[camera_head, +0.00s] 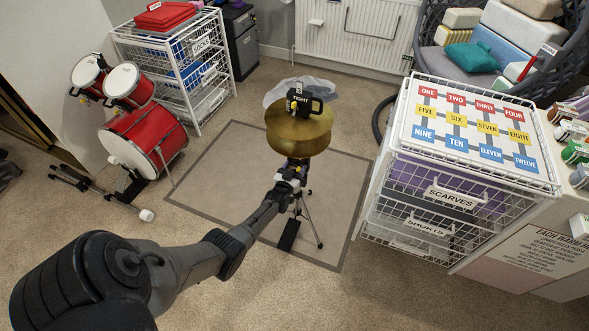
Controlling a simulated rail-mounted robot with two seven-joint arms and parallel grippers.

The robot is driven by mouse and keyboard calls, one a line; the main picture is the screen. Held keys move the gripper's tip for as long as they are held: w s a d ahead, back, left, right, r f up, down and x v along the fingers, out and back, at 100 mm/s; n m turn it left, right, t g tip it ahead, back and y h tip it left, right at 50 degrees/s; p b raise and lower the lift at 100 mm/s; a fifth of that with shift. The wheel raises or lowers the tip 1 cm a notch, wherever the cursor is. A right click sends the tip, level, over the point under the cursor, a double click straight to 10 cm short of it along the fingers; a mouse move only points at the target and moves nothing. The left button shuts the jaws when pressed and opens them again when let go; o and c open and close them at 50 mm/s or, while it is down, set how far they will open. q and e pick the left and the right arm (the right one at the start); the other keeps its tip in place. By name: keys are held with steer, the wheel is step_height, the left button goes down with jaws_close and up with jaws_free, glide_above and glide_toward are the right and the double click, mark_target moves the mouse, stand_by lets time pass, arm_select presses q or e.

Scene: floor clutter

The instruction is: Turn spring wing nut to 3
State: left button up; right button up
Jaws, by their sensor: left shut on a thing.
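A hi-hat stand (317,233) with two brass cymbals (300,134) stands upright on the grey mat. A black piece with a white lettered label (300,98), seemingly ending in "IGHT", sits on top of the cymbals. My left gripper (292,172) is at the stand's shaft just below the cymbals, shut on a small part there. The gripper and the cymbals hide that part. I cannot make out the spring wing nut or any number 3 mark on it. My right gripper is not in view.
Red drums (145,137) stand to the left. A white wire drawer rack (205,75) stands behind them. Another rack (409,215), topped by a number-word board (468,100), stands right. The mat (220,185) around the stand is mostly clear.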

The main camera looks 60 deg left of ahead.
arm_select(q)
steer(key=o, duration=0.9)
steer(key=shift+s+d+r+p, duration=0.1)
steer(key=shift+s+d+p, duration=0.15)
steer(key=shift+s+p, duration=0.15)
steer(key=shift+p+v, duration=2.7)
steer(key=shift+v, duration=3.8)
